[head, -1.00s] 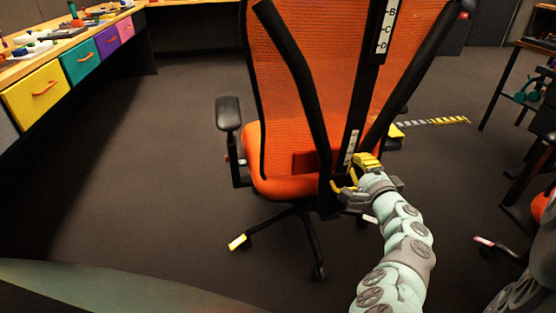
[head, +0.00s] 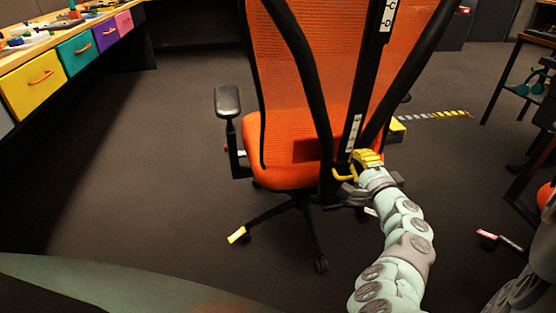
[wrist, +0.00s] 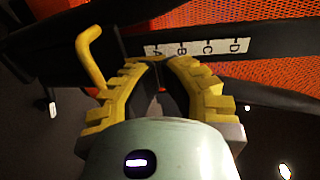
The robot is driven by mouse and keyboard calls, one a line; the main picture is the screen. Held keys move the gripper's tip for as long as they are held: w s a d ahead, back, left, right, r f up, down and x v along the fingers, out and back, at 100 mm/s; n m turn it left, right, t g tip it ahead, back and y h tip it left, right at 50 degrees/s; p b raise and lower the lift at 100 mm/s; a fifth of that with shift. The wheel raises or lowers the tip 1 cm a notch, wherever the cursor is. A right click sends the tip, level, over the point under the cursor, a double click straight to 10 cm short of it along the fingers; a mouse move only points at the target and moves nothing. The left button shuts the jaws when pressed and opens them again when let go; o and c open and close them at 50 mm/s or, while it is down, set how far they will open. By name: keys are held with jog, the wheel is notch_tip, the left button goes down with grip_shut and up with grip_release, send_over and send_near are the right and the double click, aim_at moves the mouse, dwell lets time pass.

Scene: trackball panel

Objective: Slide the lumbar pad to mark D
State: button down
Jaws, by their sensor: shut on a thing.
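An orange mesh chair (head: 330,60) stands with its back facing me. My gripper (head: 358,162) is at the spine's lower end. In the wrist view its yellow fingers (wrist: 160,72) are closed around a dark part near marks A and B. The fingers hide most of the held part.
A yellow hooked lever (wrist: 90,55) sticks out left of the fingers. A second lettered strip (head: 388,15) is higher on the spine. The armrest (head: 228,102) and dark frame bars flank the back. A drawer bench (head: 35,85) is at left; open floor lies between.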

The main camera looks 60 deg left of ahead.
jog(key=v, duration=0.9)
dwell(0.5)
dwell(0.4)
